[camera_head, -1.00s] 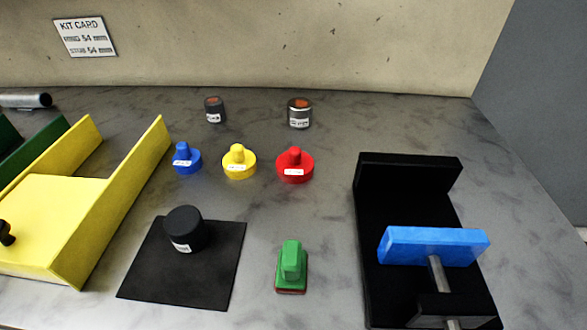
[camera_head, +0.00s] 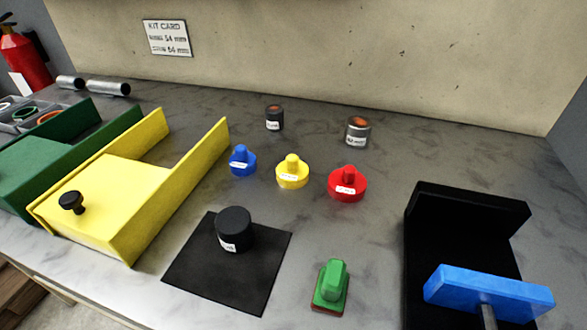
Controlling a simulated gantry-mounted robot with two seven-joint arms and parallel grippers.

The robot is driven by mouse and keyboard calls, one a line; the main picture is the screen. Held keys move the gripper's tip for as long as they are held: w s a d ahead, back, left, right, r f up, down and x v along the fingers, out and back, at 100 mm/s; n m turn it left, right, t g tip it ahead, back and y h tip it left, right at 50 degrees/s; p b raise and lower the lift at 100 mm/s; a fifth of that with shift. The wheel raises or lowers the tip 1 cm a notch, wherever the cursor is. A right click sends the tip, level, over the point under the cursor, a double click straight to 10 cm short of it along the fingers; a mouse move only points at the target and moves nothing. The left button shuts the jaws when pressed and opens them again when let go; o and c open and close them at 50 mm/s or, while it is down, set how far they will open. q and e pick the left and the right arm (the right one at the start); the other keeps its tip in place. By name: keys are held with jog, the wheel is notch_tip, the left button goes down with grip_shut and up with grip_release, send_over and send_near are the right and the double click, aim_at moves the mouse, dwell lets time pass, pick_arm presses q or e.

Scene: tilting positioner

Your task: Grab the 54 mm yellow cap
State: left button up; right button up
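The yellow cap (camera_head: 292,172) stands upright on the grey marbled table, its round knob on top and a small white label on its front. The label is too small to read, so I cannot confirm its size. It sits between a blue cap (camera_head: 242,161) on its left and a red cap (camera_head: 347,185) on its right, apart from both. Neither of my grippers shows in the head view.
A black cylinder (camera_head: 235,229) stands on a black mat (camera_head: 190,273). A green block (camera_head: 331,284), two small cans (camera_head: 274,118) (camera_head: 358,132), a yellow slotted fixture (camera_head: 115,195) and a black vise with a blue jaw (camera_head: 488,290) surround the caps. A kit card (camera_head: 167,38) hangs behind.

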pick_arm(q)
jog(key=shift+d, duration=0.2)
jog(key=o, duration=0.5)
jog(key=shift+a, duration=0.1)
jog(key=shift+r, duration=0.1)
